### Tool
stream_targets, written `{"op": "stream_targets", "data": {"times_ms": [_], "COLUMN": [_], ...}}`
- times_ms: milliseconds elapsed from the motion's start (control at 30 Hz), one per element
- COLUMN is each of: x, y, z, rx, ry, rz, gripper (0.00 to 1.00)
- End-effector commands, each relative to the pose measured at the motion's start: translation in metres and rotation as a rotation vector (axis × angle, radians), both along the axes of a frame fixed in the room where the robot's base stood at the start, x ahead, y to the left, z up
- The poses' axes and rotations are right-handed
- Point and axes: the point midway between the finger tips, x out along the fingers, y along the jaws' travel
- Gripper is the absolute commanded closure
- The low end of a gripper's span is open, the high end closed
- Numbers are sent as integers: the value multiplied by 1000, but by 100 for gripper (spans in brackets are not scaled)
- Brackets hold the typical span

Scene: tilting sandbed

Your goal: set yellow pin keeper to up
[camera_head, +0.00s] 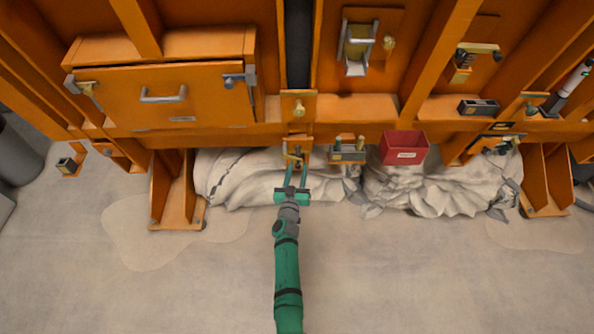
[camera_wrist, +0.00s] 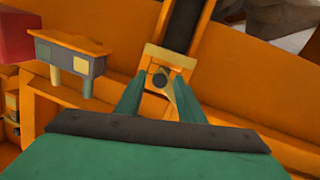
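A pale yellow plate with a dark round pin end (camera_wrist: 160,79) is in the upper middle of the wrist view. A narrow yellow piece (camera_wrist: 171,92), which looks like the pin keeper, hangs at the pin's right side. In the head view this small yellow fitting (camera_head: 293,151) is on the orange bracket below the frame's lower beam. My gripper (camera_head: 294,166) points at it from below. In the wrist view my gripper (camera_wrist: 158,86) is open, with one finger on each side of the pin. The right finger is close to the yellow piece; I cannot tell whether they touch.
A red bin (camera_head: 404,148) and a small block with two pegs (camera_head: 347,151) are to the right. They hang close to the same beam. Crumpled pale sheeting (camera_head: 235,178) lies behind my gripper. The floor in front is clear.

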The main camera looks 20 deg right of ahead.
Motion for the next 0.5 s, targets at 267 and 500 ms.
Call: {"op": "stream_targets", "data": {"times_ms": [267,500], "x": [0,0], "y": [0,1], "z": [0,0], "rx": [0,-2], "ry": [0,1], "rz": [0,2], "gripper": [89,100]}}
